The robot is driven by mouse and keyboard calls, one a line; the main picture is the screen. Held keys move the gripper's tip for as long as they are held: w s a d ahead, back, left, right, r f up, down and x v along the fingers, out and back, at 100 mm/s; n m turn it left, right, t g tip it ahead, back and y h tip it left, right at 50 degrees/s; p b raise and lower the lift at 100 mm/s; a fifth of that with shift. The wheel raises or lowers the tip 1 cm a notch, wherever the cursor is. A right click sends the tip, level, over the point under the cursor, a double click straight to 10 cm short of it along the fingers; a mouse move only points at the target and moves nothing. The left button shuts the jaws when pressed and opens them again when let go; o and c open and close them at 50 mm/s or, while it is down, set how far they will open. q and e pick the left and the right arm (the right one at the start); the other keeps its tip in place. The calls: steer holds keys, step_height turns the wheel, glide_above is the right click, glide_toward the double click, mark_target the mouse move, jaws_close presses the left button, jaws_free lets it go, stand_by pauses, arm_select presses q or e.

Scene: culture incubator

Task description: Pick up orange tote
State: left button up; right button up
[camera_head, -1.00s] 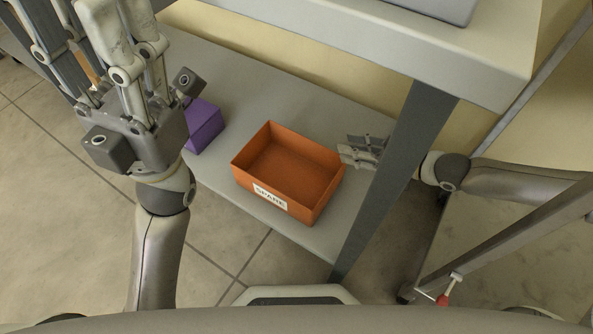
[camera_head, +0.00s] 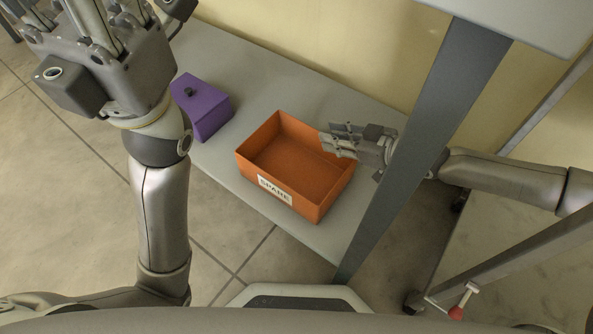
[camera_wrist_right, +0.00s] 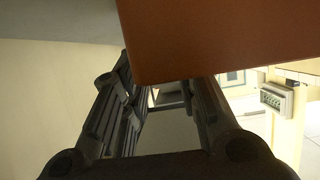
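The orange tote (camera_head: 283,199) is an open, empty box with a white "SPARE" label, resting upright on the grey lower shelf. My right gripper (camera_head: 337,141) comes in from the right, its fingers at the tote's right rim. In the right wrist view the fingers (camera_wrist_right: 168,88) stand apart, and the tote's orange wall (camera_wrist_right: 215,35) covers part of them. Whether they touch the wall I cannot tell. My left gripper (camera_head: 68,25) is high at the upper left, away from the tote, its fingertips cut off by the frame.
A purple box (camera_head: 207,108) with a small dark knob sits on the shelf (camera_head: 225,164) left of the tote. A dark grey post (camera_head: 440,125) stands right of the tote, with my right arm behind it. An upper shelf (camera_head: 540,30) overhangs at the top right.

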steer(key=shift+b+x, duration=0.5)
steer(key=shift+x, duration=0.8)
steer(key=shift+d, duration=0.1)
jaws_close()
steer(key=shift+r, duration=0.1)
